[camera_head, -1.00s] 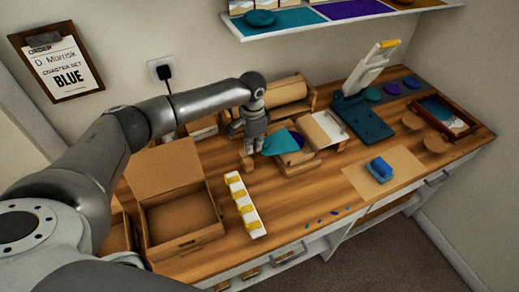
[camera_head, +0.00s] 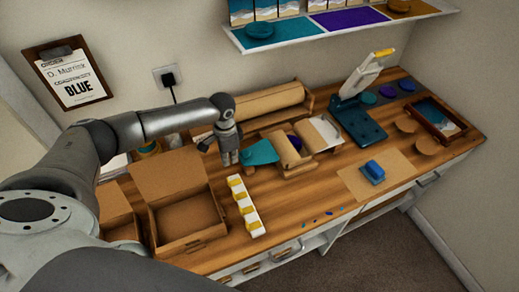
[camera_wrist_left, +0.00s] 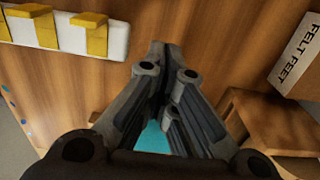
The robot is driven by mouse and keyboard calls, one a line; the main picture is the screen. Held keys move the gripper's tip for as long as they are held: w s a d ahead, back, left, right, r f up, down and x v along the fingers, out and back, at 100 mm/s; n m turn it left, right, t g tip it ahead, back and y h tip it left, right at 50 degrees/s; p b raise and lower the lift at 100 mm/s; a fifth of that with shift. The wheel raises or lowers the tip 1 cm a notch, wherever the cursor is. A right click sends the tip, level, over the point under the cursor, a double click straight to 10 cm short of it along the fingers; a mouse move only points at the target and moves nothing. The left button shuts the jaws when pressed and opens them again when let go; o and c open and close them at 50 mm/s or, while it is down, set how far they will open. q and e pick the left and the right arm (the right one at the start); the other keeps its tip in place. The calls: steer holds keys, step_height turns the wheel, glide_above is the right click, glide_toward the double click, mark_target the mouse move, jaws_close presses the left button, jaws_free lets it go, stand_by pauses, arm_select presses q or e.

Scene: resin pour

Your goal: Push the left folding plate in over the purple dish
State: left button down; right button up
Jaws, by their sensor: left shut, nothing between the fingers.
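The purple dish (camera_head: 293,141) sits in a small wooden fixture, partly hidden by a tan panel (camera_head: 286,151) that rises at its left. A teal plate (camera_head: 261,153) lies left of this panel. I cannot tell whether the two are joined. A white plate (camera_head: 326,131) is at the dish's right. My left gripper (camera_head: 231,160) points down beside the teal plate's left end, shut and empty. In the left wrist view its closed fingers (camera_wrist_left: 160,60) are above the wood, with a bit of teal (camera_wrist_left: 152,139) showing between the links. My right gripper is not in view.
A white strip with yellow blocks (camera_head: 245,208) and an open cardboard box (camera_head: 187,217) stand at the front left. A long wooden holder (camera_head: 262,108) is behind. A dark teal press (camera_head: 358,124) stands to the right. The wood in front of the fixture is mostly clear.

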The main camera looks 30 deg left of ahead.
arm_select(q)
steer(key=shift+s+a+r, duration=0.1)
steer(key=shift+s+a, duration=0.05)
steer(key=shift+s, duration=0.05)
step_height(320, 180, up, 10)
steer(key=p, duration=0.8)
